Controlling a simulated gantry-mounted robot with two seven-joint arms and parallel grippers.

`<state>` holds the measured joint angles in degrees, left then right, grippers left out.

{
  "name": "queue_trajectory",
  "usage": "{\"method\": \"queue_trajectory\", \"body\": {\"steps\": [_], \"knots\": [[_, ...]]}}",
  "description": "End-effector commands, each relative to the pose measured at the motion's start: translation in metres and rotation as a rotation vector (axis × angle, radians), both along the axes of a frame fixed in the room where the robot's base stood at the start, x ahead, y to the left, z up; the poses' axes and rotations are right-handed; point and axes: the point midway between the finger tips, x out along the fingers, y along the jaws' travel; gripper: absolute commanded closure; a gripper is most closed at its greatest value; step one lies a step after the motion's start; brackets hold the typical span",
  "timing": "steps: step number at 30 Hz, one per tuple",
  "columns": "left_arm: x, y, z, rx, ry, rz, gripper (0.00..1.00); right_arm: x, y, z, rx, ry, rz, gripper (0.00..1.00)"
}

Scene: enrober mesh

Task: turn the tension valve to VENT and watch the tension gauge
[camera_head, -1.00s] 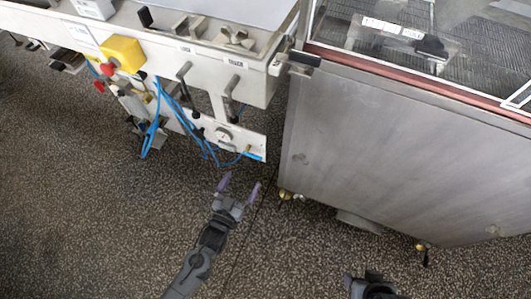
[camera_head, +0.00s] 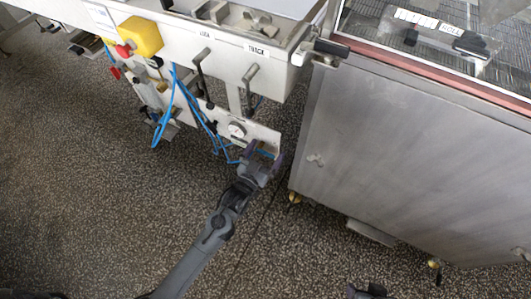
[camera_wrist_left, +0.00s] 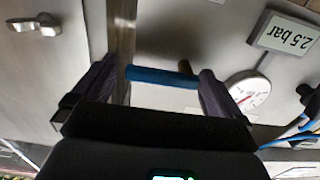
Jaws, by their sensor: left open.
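The tension valve's blue lever (camera_wrist_left: 162,77) lies crosswise between the fingers of my left gripper (camera_wrist_left: 157,84) in the left wrist view. The gripper is open, with one finger near each end of the lever; I cannot tell whether either touches it. In the head view my left gripper (camera_head: 266,157) is at the low white panel and hides most of the valve. The round white tension gauge (camera_head: 237,130) is just left of it; it also shows in the wrist view (camera_wrist_left: 248,92), its red needle too small to read. My right gripper (camera_head: 368,291) is cut off at the bottom edge.
A "2.5 bar" label (camera_wrist_left: 288,36) appears upside down beside the gauge. Blue hoses (camera_head: 190,105) hang left of the panel. A crank handle (camera_head: 250,75) sits above it. A steel cabinet (camera_head: 400,160) stands close on the right. The speckled floor (camera_head: 110,220) is open.

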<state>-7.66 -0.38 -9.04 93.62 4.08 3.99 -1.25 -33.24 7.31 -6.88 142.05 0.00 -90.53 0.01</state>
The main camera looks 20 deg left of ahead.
Motion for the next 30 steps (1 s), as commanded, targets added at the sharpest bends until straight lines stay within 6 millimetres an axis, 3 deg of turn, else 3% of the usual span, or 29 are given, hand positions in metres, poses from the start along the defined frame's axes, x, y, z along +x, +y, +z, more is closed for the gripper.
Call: {"method": "queue_trajectory", "body": {"steps": [9, 19, 30], "knots": [[0.002, 0.000, 0.000, 0.000, 0.000, 0.000, 0.00, 0.000, 0.002, 0.000, 0.008, -0.001, -0.005, 0.40], [0.002, 0.000, 0.000, 0.000, 0.000, 0.000, 0.49, 0.000, 0.003, 0.000, 0.012, 0.000, -0.008, 0.40], [0.002, 0.000, 0.001, 0.061, -0.004, -0.001, 0.49, 0.000, 0.001, 0.010, 0.006, -0.001, -0.003, 0.40]]}}
